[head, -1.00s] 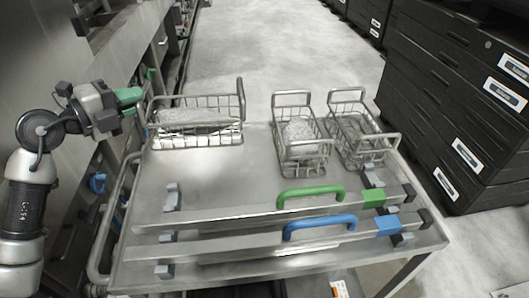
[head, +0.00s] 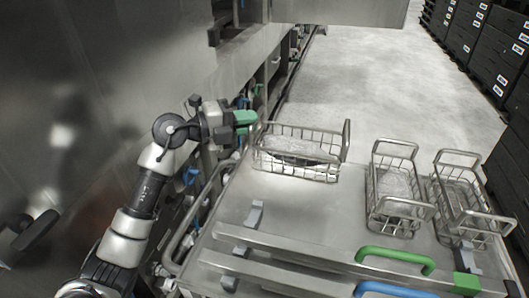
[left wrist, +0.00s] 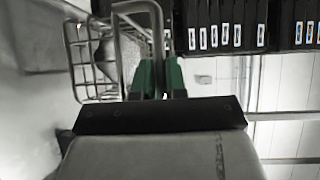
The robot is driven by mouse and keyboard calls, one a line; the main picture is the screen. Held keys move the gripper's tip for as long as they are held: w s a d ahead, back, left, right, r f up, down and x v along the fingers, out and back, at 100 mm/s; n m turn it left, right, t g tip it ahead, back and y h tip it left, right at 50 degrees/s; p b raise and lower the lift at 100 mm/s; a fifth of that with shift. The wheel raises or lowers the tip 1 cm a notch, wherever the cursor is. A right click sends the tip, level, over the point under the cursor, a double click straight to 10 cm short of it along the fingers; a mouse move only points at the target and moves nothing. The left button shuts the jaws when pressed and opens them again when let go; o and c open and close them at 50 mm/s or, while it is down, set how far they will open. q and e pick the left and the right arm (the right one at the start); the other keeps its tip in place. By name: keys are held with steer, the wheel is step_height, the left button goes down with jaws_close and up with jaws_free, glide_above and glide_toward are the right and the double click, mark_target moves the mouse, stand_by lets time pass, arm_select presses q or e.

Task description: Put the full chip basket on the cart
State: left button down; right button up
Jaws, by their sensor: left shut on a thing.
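A wire chip basket (head: 300,163) with grey contents is at the far left corner of the cart (head: 290,207). It looks upright and on or just above the cart top; I cannot tell if it bears fully on it. My left gripper (head: 247,118), with green fingers, is at the basket's left handle. In the left wrist view the green fingers (left wrist: 159,78) are shut on the handle, with the basket's wire side (left wrist: 92,62) to their left. My right gripper is out of view.
Two more filled wire baskets, one in the middle (head: 397,188) and one on the right (head: 462,205), stand on the cart. Bars with a green handle (head: 396,258) and a blue handle (head: 378,288) lie in front. Steel machinery (head: 120,80) is at left, black drawers (head: 490,50) at right.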

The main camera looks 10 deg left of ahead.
arm_select(q)
step_height(320, 180, down, 7)
steer(key=b, duration=0.1)
steer(key=shift+f, duration=0.15)
steer(key=c, duration=1.2)
jaws_free()
steer(key=shift+o, duration=0.2)
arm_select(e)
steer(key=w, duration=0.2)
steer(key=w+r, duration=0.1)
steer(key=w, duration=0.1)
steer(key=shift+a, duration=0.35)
arm_select(q)
steer(key=v, duration=0.7)
steer(key=shift+s+a, duration=0.15)
steer(key=shift+a, duration=0.1)
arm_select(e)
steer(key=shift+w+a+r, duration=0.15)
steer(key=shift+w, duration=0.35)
